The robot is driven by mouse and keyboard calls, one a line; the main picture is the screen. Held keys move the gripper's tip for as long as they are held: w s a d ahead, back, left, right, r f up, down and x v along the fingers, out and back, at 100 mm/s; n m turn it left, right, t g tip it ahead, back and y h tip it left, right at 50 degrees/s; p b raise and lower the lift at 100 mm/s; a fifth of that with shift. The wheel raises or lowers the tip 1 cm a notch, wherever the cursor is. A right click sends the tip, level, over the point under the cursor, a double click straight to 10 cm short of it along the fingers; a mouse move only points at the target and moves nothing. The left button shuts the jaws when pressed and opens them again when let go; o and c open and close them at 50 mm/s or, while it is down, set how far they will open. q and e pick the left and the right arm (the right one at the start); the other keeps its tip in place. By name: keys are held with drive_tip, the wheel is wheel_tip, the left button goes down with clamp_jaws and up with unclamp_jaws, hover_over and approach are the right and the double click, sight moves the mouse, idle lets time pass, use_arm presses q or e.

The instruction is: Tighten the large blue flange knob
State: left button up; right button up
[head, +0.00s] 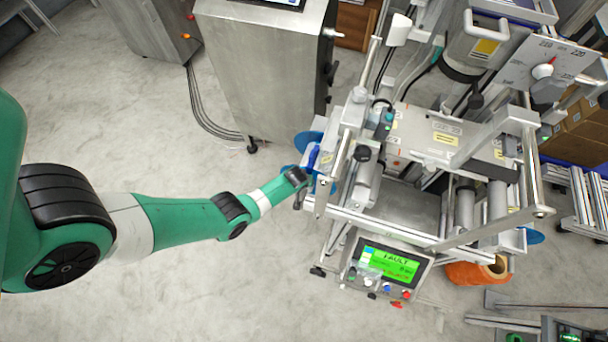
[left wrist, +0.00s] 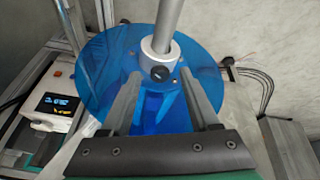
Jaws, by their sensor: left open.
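The large blue flange (left wrist: 105,70) is a round translucent blue disc on a metal shaft in the left wrist view. In the head view the blue disc (head: 307,139) is partly hidden by the machine frame and my left gripper (head: 307,190). My right gripper is not in view.
The machine's metal frame (head: 430,240) rises right of the left gripper. A green FAULT screen (head: 388,264) is on its front. An orange roll (head: 478,273) lies lower right. A grey cabinet (head: 262,70) stands behind. The floor at lower left is clear.

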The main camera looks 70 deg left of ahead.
use_arm(q)
clamp_jaws()
idle(0.3)
drive_tip(key=shift+m, duration=0.3)
drive_tip(key=shift+s+a+m+t+p, duration=0.15)
drive_tip(key=shift+m+t+p, duration=0.3)
drive_tip(key=shift+m, duration=0.45)
drive_tip(key=shift+m+t+h, duration=0.35)
drive_tip(key=shift+m+h, duration=0.05)
drive_tip(key=shift+m, duration=0.3)
drive_tip(key=shift+s+a+f+m+t+h+b, duration=0.1)
drive_tip(key=shift+m+t+h+b, duration=0.15)
drive_tip(key=shift+m, duration=0.65)
drive_tip(key=shift+s+a+f+m+t+h+b, duration=0.15)
drive_tip(key=shift+m+h, duration=0.2)
drive_tip(key=shift+m, duration=0.55)
drive_tip(key=shift+w+d+r, duration=0.1)
